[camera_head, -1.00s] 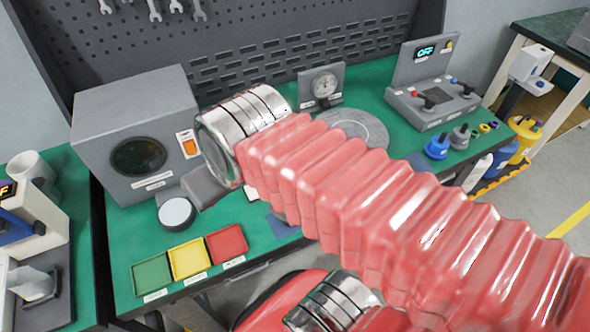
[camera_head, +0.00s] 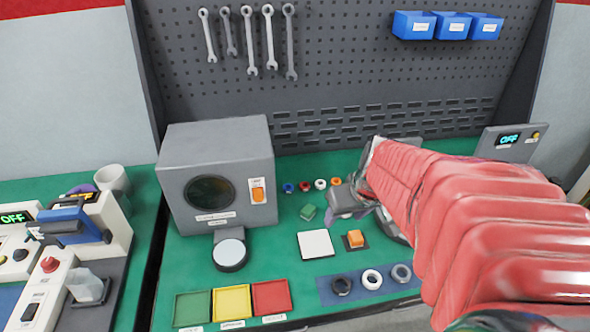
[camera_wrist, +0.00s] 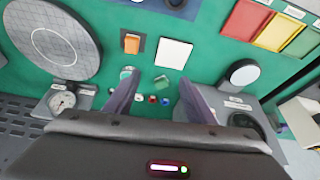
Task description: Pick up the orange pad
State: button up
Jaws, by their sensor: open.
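The orange pad (camera_head: 355,239) is a small orange block on a dark square on the green bench, just right of a white square plate. In the wrist view the orange pad (camera_wrist: 132,44) is above the left finger, beside the white plate. My gripper (camera_wrist: 156,92) is open, with two purple-grey fingers apart and the pad not between them. In the head view my gripper (camera_head: 343,208) is behind the pad, partly hidden by my red-sleeved arm. A small green block (camera_head: 308,212) lies left of the gripper; it also shows between the fingers in the wrist view (camera_wrist: 162,83).
The white plate (camera_head: 315,244) lies left of the pad. Several rings (camera_head: 371,279) lie on a blue mat in front. A grey box with a round window (camera_head: 211,190) stands at left. Green, yellow and red trays (camera_head: 232,302) are at front left. Small colored rings (camera_head: 304,186) lie behind.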

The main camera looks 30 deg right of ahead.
jog(key=s+d+f, duration=0.1)
jog(key=d+f, duration=0.2)
jog(key=d, duration=0.4)
jog(key=shift+s+d+f+m, duration=0.25)
jog(key=shift+d+f+m, duration=0.05)
jog(key=shift+d+m, duration=0.1)
send_over(356, 235)
jog(key=s, duration=0.3)
jog(key=shift+w+a+f, duration=0.1)
jog(key=shift+a+f, duration=0.05)
jog(key=shift+f, duration=1.85)
jog(key=shift+a+f, duration=0.15)
jog(key=shift+f, duration=1.8)
jog(key=shift+f, duration=0.1)
jog(key=shift+h, duration=0.3)
jog(key=shift+x, duration=2.55)
jog(key=shift+a, duration=0.1)
jog(key=shift+c, duration=0.5)
jog(key=c, duration=1)
